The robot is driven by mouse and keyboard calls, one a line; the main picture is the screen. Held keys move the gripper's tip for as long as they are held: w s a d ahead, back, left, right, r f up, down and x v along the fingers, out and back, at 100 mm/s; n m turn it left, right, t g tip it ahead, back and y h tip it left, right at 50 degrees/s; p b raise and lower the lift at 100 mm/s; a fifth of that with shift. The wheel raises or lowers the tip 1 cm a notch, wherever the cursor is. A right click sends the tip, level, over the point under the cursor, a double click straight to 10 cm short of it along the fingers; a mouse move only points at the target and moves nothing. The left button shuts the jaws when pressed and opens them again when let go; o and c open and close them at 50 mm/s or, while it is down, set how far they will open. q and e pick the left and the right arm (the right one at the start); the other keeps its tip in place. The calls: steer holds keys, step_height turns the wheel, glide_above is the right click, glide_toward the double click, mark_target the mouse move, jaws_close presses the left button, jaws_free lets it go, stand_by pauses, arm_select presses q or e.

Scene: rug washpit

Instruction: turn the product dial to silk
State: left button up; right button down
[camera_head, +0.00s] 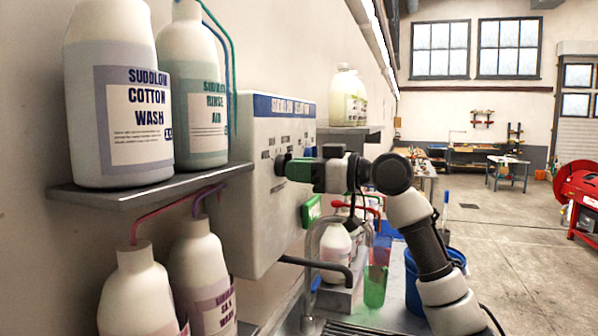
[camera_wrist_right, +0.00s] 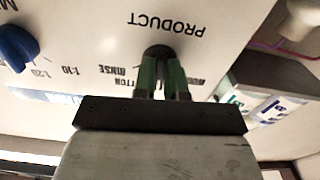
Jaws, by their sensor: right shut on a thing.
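The dispenser (camera_head: 265,215) is a pale box with a blue header strip, mounted on the left wall. Its product dial (camera_head: 280,164) is a small dark knob on the front face. My right gripper (camera_head: 288,167) is shut on the dial, its green fingers either side of it. In the right wrist view, the dial (camera_wrist_right: 158,50) sits between the fingers (camera_wrist_right: 160,72) under the upside-down word PRODUCT. Small labels around it are partly hidden by the fingers; I cannot read silk or tell where the dial points. My left gripper is not in view.
A blue knob (camera_wrist_right: 17,47) with ratio marks sits beside the dial. A shelf (camera_head: 150,190) holds cotton wash (camera_head: 120,90) and rinse aid (camera_head: 197,90) bottles. A silk wash bottle (camera_head: 203,275) stands below. A green button box (camera_head: 311,211) is on the dispenser's side.

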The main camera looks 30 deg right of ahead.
steer(key=shift+n, duration=1.3)
steer(key=c, duration=1.2)
jaws_free()
steer(key=shift+d, duration=0.1)
steer(key=shift+b+v, duration=2.25)
steer(key=shift+v, duration=3.15)
